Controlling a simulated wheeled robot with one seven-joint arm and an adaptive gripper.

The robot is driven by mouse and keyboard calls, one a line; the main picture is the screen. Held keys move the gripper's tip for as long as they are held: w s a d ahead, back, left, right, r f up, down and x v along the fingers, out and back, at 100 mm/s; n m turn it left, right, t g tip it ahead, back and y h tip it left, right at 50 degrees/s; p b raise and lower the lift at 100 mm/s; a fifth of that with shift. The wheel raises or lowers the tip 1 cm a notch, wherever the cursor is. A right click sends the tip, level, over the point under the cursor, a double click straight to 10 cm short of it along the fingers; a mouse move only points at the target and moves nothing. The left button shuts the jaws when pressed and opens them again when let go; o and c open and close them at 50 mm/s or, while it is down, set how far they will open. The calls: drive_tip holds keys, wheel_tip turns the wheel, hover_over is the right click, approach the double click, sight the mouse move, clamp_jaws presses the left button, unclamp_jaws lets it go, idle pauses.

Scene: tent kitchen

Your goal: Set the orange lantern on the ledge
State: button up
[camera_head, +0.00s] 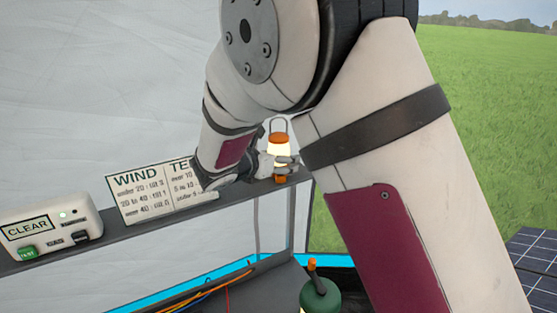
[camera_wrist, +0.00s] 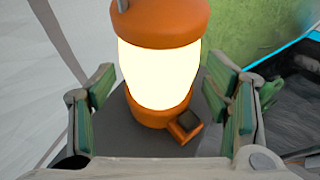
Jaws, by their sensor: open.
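The orange lantern (camera_head: 279,157) stands upright at the right end of the grey ledge (camera_head: 230,199), its globe glowing and its wire handle up. In the wrist view the lantern (camera_wrist: 158,70) fills the middle, with its orange base on the grey ledge surface (camera_wrist: 120,140). My gripper (camera_wrist: 160,108) is open, with one green-padded finger on each side of the lantern and a visible gap at both sides. In the head view my gripper (camera_head: 275,163) is at the lantern, partly hidden by my arm.
A wind sign (camera_head: 150,192) and a white box marked CLEAR (camera_head: 50,227) stand on the ledge to the left. A green canister (camera_head: 319,297) with an orange top is below. Wires (camera_head: 205,292) lie below the ledge. The tent wall (camera_head: 90,90) is behind.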

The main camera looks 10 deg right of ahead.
drive_tip(key=v, duration=1.1)
drive_tip(key=shift+b, duration=0.4)
drive_tip(key=s+d+r+m+g+y, duration=0.1)
drive_tip(key=s+d+r+m+g, duration=0.15)
drive_tip(key=s+d+m, duration=0.45)
drive_tip(key=s+d+r+m+g, duration=0.1)
drive_tip(key=s+d+m+g, duration=0.4)
drive_tip(key=d, duration=0.5)
drive_tip(key=s+d+r+m+t+y, duration=0.1)
drive_tip(key=s+m+y, duration=0.6)
drive_tip(key=s+m, duration=0.9)
drive_tip(key=shift+d+r+m+t, duration=0.25)
drive_tip(key=shift+d+m+t, duration=0.05)
drive_tip(key=shift+t, duration=0.35)
